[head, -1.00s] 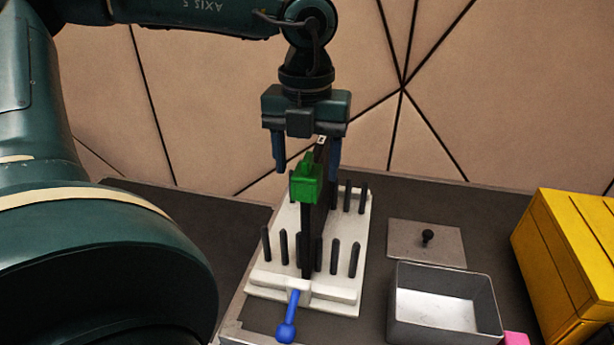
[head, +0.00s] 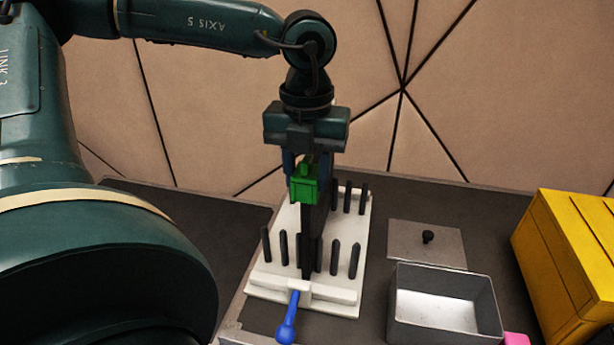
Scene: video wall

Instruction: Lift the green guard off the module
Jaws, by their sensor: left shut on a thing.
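The green guard (head: 303,190) sits at the upper near end of the dark, upright module (head: 310,240). The module stands in a white base (head: 330,302) with dark posts on both sides. My left gripper (head: 305,176) comes down from above with one finger on each side of the guard, shut on it. The guard hides part of the fingers, so the contact itself is not clear. A blue handle (head: 289,318) sticks out from the front of the base. My right gripper is not in view.
A yellow crate (head: 572,260) is at the right. A pink thing (head: 516,339) shows at the bottom edge.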

